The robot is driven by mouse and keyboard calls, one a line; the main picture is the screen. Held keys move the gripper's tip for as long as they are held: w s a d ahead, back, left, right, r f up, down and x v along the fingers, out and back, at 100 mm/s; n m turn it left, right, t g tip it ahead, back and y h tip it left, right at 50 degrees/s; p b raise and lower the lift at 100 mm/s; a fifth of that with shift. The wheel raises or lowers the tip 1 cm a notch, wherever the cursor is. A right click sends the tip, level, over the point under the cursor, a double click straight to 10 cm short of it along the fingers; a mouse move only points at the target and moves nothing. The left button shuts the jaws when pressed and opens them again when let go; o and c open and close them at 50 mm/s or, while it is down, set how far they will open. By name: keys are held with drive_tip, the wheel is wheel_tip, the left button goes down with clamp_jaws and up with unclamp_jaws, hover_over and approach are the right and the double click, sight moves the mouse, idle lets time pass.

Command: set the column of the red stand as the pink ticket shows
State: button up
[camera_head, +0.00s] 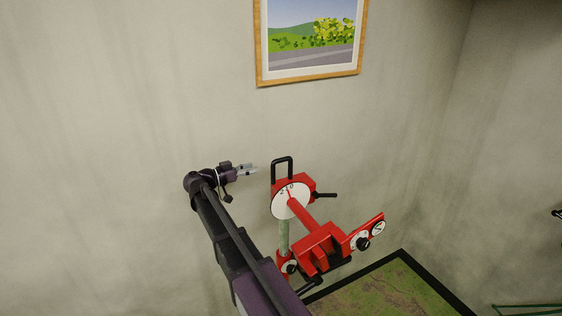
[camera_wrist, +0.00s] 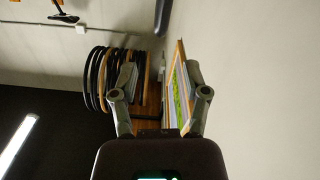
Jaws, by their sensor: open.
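The red stand (camera_head: 320,250) is right of my arm in the head view. Its greenish column (camera_head: 284,238) rises to a red head with a round white dial (camera_head: 291,201), a black loop handle (camera_head: 282,168) on top and a black lever (camera_head: 326,195) at the right. A red clamp with a black knob (camera_head: 290,267) sits low on the column. My gripper (camera_head: 256,169) is left of the loop handle, apart from it, pointing right. In the wrist view my gripper (camera_wrist: 160,85) shows its two fingers spread with nothing held. No pink ticket shows in either view.
A framed landscape picture (camera_head: 312,40) hangs on the wall above the stand. A green mat with a black border (camera_head: 400,285) lies at the lower right. The wrist view shows several wheel-like rings (camera_wrist: 95,78) on the far side and a lit lamp (camera_wrist: 18,145).

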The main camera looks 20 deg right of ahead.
sight(281, 160)
drive_tip(key=d, duration=1.2)
drive_tip(key=shift+w, duration=0.2)
clamp_jaws()
